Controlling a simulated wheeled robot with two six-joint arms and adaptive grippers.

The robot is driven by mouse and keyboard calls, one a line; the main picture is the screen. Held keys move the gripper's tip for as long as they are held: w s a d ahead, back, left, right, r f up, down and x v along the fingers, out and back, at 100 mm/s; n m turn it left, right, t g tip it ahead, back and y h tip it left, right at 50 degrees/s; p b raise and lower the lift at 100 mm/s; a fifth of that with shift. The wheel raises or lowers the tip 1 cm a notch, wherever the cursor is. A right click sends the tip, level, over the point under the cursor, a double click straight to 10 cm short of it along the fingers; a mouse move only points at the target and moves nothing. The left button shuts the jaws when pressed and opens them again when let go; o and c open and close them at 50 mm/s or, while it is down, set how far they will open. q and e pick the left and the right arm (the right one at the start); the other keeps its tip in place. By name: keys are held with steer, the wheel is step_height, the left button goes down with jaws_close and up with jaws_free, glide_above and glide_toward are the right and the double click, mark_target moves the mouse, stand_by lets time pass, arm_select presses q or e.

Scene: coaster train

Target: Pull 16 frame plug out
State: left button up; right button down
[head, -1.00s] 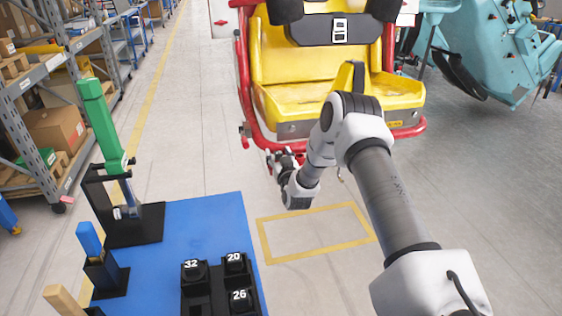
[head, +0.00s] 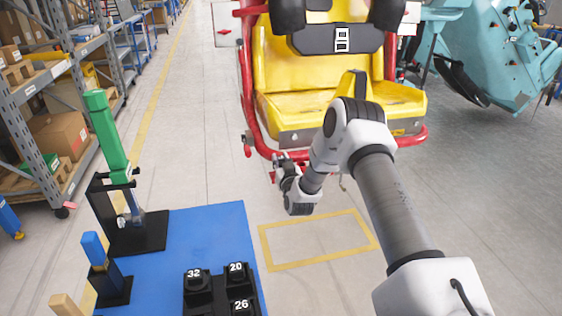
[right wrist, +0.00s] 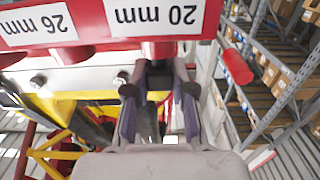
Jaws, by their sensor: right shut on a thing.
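My right gripper (head: 278,163) is at the lower left front of the red tube frame (head: 248,100) of the yellow seat car. In the right wrist view the gripper (right wrist: 160,75) is shut on a short dark red plug (right wrist: 160,48), mostly hidden between the fingers. The plug meets the underside of a red frame bar beside an upside-down "20 mm" label (right wrist: 165,14). An upside-down "26 mm" label (right wrist: 37,23) is to its left. No label reading 16 shows. My left gripper is out of view.
A blue mat (head: 215,225) carries black sockets marked 32, 20 and 26 and a black stand with a green-handled tool (head: 108,130). A yellow floor outline (head: 318,240) lies empty. Shelves stand left; a teal car (head: 490,60) is at right. Another red cylinder (right wrist: 236,66) shows right of the fingers.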

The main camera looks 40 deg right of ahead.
steer(key=shift+r+p, duration=1.85)
steer(key=shift+r, duration=0.6)
steer(key=shift+r, duration=0.1)
step_height(320, 180, up, 5)
steer(key=p, duration=0.4)
